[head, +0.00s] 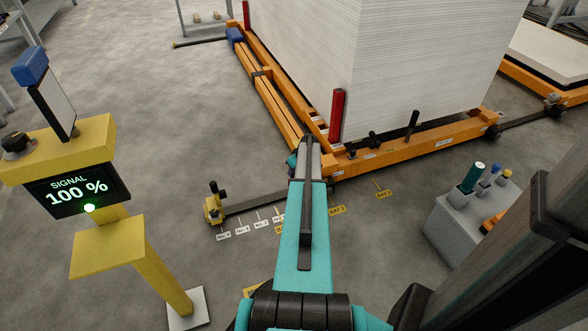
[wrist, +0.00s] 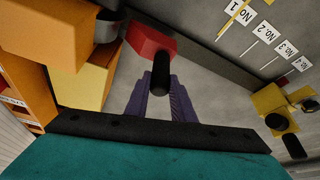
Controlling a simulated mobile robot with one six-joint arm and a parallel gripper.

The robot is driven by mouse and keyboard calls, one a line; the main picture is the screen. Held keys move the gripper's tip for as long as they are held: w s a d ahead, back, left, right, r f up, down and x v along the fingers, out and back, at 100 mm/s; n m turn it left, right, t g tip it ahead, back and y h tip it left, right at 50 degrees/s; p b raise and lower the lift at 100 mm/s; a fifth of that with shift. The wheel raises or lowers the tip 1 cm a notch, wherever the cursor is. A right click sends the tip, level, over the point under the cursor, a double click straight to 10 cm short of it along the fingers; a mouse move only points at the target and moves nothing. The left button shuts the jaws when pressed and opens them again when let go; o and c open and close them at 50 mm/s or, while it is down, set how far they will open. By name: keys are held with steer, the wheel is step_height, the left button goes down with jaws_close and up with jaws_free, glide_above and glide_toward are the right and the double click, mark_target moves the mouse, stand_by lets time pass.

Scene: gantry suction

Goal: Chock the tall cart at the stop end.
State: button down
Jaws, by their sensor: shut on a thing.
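The tall cart (head: 390,150) is an orange frame under a high stack of white sheets, on a floor rail (head: 250,204). A yellow end stop (head: 213,205) with a black knob stands at the rail's left end; it also shows in the wrist view (wrist: 284,108). In the wrist view my gripper (wrist: 163,92) has its purple fingers shut on the black handle of a red chock (wrist: 150,40). The chock is at the rail beside the cart's grey wheel (wrist: 108,27), on the stop side. I cannot tell whether they touch. The head view hides the gripper behind my arm.
A yellow console (head: 75,190) at left reads SIGNAL 100 % with a green light. Numbered floor labels (head: 242,230) line the rail. A grey holder (head: 455,215) with coloured-topped items stands at right. A lower cart (head: 550,50) is at far right. Open floor lies left.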

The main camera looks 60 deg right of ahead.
steer(key=shift+s+d+f, duration=0.1)
steer(key=shift+d+f, duration=0.1)
steer(key=shift+f, duration=0.5)
steer(key=shift+s+d+f+b, duration=0.35)
steer(key=shift+s+d+f, duration=0.05)
steer(key=shift+d+f, duration=0.15)
steer(key=shift+f, duration=0.25)
steer(key=c, duration=1.4)
jaws_free()
steer(key=shift+c, duration=0.2)
steer(key=p+v, duration=0.3)
steer(key=v, duration=1.1)
steer(key=shift+p, duration=0.3)
steer(key=shift+f, duration=0.1)
